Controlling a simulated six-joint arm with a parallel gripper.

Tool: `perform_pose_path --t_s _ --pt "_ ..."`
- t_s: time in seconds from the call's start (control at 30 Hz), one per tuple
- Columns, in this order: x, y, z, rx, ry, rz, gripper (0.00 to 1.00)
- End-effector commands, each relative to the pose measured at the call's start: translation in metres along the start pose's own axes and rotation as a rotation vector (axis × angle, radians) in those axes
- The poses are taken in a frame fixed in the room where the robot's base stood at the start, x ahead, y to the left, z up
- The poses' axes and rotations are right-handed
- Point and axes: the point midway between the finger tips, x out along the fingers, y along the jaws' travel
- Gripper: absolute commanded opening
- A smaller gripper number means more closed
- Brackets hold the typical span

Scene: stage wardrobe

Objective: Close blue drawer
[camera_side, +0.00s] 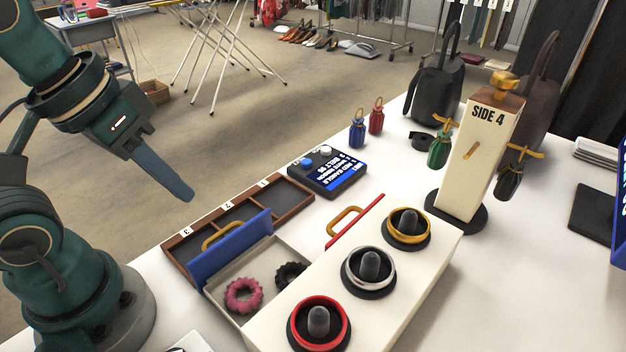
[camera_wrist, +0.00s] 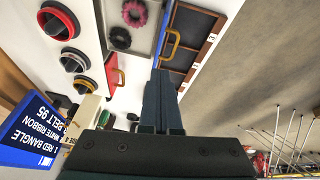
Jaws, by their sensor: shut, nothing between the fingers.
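The blue drawer (camera_side: 230,251) stands pulled out from the white cabinet (camera_side: 405,275) in the side view. Its blue front has a yellow handle (camera_side: 222,236). A pink scrunchie (camera_side: 243,295) and a black scrunchie (camera_side: 291,275) lie inside it. My gripper (camera_side: 178,190) is shut and empty, in the air left of and above the blue front, apart from it. In the wrist view the gripper fingers (camera_wrist: 163,90) point toward the drawer front, with the yellow handle (camera_wrist: 171,45) just beyond them.
A brown compartment tray (camera_side: 297,199) lies on the table beyond the blue front. A red drawer front (camera_side: 355,222) with a yellow handle sits close to the cabinet. Several ringed knobs (camera_side: 369,268) stand on the cabinet top. A dark display box (camera_side: 328,172) and a cream post (camera_side: 479,155) stand behind.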

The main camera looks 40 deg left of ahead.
Motion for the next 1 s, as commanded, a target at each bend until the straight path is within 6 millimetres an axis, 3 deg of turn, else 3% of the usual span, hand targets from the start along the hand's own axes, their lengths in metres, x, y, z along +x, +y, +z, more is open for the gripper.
perform_pose_path --t_s 0.27,0.47,0.73,1.0 --pt "-0.001 -0.011 -0.026 -0.382 -0.288 0.004 0.0" --pt "0.011 -0.037 -0.05 -0.701 -0.505 0.031 0.0" --pt "0.038 -0.096 -0.069 -1.114 -0.759 0.132 0.0" --pt "0.072 -0.159 -0.055 -1.423 -0.901 0.267 0.0"
